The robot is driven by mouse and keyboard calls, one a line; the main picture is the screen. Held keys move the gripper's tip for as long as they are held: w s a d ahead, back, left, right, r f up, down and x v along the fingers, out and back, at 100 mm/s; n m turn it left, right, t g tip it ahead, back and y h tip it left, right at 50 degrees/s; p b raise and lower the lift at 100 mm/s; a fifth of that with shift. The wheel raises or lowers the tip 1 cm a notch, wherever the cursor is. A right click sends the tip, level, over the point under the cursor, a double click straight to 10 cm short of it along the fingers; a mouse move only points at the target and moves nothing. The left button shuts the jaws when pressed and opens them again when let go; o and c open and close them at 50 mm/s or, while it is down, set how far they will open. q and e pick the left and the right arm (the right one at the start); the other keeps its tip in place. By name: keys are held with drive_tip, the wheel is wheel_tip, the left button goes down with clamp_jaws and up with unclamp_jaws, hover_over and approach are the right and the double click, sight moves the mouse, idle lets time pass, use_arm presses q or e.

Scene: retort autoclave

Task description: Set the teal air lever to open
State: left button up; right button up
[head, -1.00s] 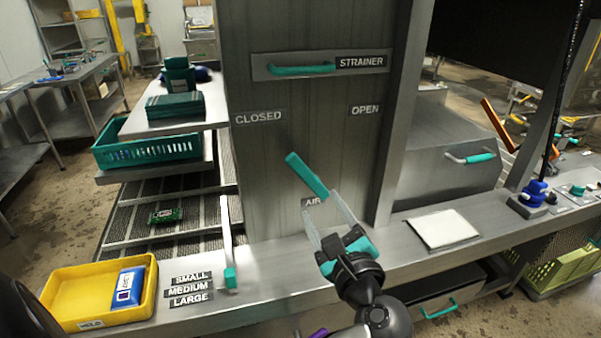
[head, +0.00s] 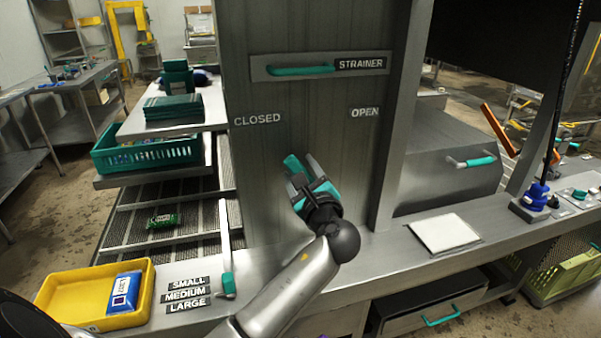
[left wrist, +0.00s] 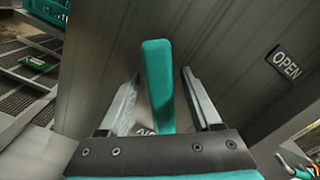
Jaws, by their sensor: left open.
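The teal air lever (head: 294,162) is on the grey metal panel, its visible tip tilted up and left toward the CLOSED label (head: 257,119). The OPEN label (head: 365,112) is up and to the right. My left gripper (head: 299,170) is at the lever, open, and hides its lower part in the head view. In the left wrist view the lever (left wrist: 158,85) stands between the two open fingers (left wrist: 155,95), with a visible gap on each side. The AIR label is mostly hidden behind the gripper. My right gripper is not in view.
A teal strainer handle (head: 302,71) is higher on the panel. A steel ledge (head: 390,252) runs below, with a yellow bin (head: 50,300) at left and a white pad (head: 444,233) at right.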

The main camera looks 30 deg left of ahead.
use_arm(q)
clamp_jaws()
idle(0.5)
idle(0.9)
